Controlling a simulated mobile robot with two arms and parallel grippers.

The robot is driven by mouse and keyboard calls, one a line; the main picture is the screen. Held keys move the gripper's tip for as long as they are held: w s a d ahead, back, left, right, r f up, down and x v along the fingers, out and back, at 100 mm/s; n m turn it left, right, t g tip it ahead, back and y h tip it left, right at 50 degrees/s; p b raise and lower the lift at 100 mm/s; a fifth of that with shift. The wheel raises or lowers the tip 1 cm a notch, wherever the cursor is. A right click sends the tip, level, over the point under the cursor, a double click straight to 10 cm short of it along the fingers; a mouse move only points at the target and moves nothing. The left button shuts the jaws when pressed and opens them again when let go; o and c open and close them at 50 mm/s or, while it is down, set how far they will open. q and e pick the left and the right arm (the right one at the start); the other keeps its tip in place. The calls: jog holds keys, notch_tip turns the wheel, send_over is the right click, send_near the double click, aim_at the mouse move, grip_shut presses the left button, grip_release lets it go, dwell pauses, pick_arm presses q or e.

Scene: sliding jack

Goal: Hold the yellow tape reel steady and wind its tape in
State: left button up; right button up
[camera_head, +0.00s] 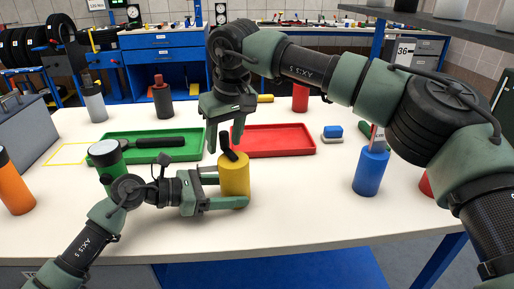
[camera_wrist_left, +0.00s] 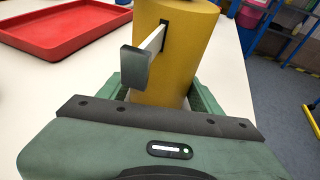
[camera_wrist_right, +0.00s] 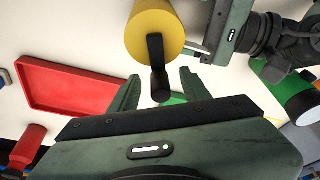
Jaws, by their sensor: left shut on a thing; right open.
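The yellow tape reel (camera_head: 234,172) stands upright near the front edge of the white table. My left gripper (camera_head: 226,188) is shut around its lower body from the left. In the left wrist view, a short white tape (camera_wrist_left: 154,39) with a dark end tab (camera_wrist_left: 134,67) sticks out of a slot in the reel, above my left gripper (camera_wrist_left: 165,98). A black crank handle (camera_head: 228,148) rises from the reel's top. My right gripper (camera_head: 225,138) is open above it. In the right wrist view the handle's end (camera_wrist_right: 159,85) appears between the open fingers; contact cannot be told.
A green tray (camera_head: 120,156) with a dark tool and a red tray (camera_head: 272,141) lie behind the reel. A green bottle (camera_head: 106,163) stands close to my left arm. A blue holder (camera_head: 371,172) stands right. Bare table lies between reel and holder.

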aim_at(224, 132)
jog(key=shift+r, duration=3.55)
